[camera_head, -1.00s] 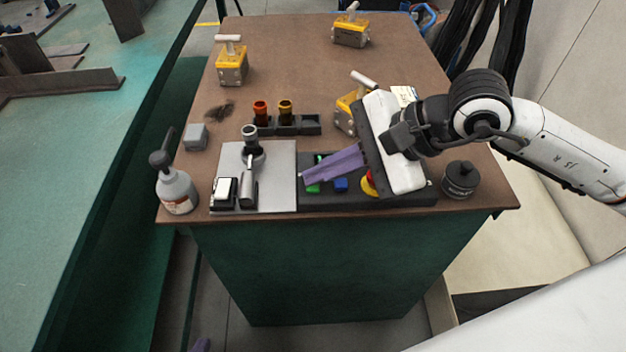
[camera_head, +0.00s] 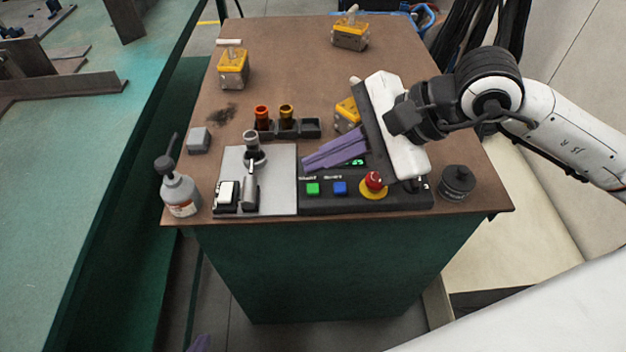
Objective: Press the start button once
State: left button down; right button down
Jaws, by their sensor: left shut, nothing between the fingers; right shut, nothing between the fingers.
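The black control box (camera_head: 410,197) sits at the front of the brown bench top. A green button (camera_head: 313,188), a blue button (camera_head: 340,187) and a red mushroom button (camera_head: 375,181) on a yellow ring are on its front face. The green one is at the left, probably the start button; its label is too small to read surely. My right gripper (camera_head: 304,168) has purple fingers, shut and empty, above and behind the buttons, hiding part of the box's back. Only a purple tip of my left gripper (camera_head: 201,343) shows at the bottom edge, shut.
A grey plate (camera_head: 277,190) with a small device lies left of the box. A dark holder (camera_head: 310,128) with amber cups and several yellow blocks (camera_head: 234,68) are behind.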

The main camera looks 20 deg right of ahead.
notch_tip(320, 180, up, 3)
jog(key=shift+f+p, duration=0.2)
jog(key=shift+p, duration=0.3)
dwell(0.5)
